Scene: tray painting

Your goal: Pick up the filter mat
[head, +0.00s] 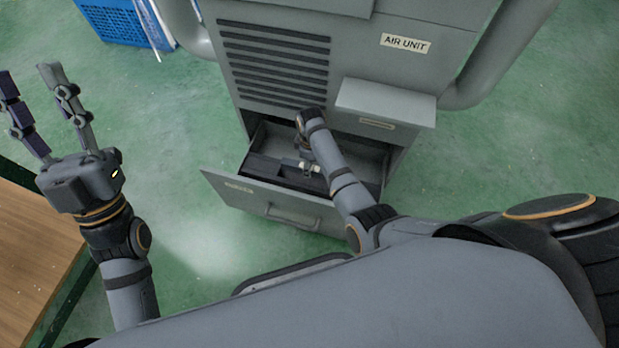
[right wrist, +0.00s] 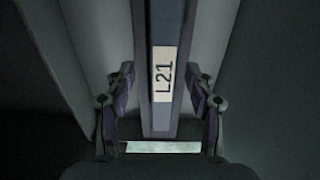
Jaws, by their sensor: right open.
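My right gripper (head: 307,163) reaches down into the open drawer (head: 235,192) of the grey air unit. In the right wrist view its open fingers (right wrist: 161,75) stand on either side of a narrow grey bar (right wrist: 159,115) with a white L21 label, with gaps between. A pale strip (right wrist: 163,147) shows between the finger bases; I cannot tell what it is. I cannot clearly make out a filter mat; the drawer's dark inside is partly hidden by my right arm. My left gripper (head: 27,75) is open and empty above the floor at left.
A wooden table (head: 35,265) stands at the left. A blue crate (head: 118,22) is at the top left. Green floor (head: 175,130) lies clear between them.

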